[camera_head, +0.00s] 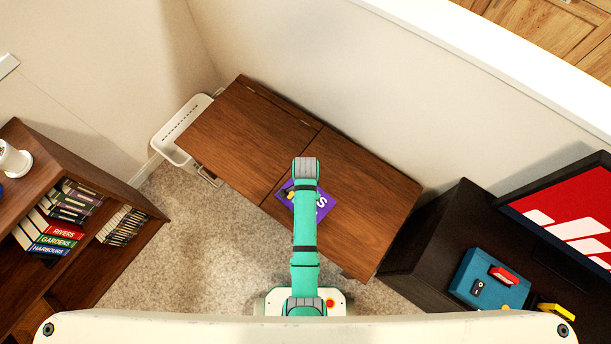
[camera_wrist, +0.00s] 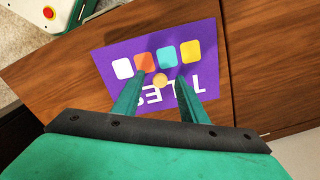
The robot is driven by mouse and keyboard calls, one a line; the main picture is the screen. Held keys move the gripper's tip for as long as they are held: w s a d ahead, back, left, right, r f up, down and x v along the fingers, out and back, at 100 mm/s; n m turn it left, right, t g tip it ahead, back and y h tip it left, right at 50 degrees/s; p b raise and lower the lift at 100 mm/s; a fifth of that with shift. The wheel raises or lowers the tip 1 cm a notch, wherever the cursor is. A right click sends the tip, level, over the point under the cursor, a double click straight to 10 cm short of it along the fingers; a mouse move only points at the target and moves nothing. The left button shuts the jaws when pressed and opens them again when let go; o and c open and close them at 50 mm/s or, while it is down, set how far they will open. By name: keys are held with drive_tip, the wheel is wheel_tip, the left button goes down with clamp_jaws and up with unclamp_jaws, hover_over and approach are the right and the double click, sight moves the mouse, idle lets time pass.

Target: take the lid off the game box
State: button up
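The game box (camera_head: 321,203) is purple and lies flat on the wooden cabinet top; my arm hides part of it in the head view. In the wrist view, its lid (camera_wrist: 112,50) shows white, orange, teal and yellow squares and white lettering, partly covered by my fingers. A small round tan knob (camera_wrist: 160,80) sits near the lid's middle. My gripper (camera_wrist: 163,77) is open above the lid, with one finger on each side of the knob and gaps between. I cannot tell how far the fingertips are above the lid.
The wooden cabinet top (camera_head: 375,190) is otherwise clear around the box. A white basket (camera_head: 178,130) stands at its left end against the wall. A bookshelf (camera_head: 150,228) is at left. A dark cabinet (camera_head: 440,235) with a blue box (camera_head: 488,280) is at right.

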drive_tip(key=shift+w, duration=0.1)
drive_tip(key=c, duration=1)
drive_tip(key=shift+r, duration=0.2)
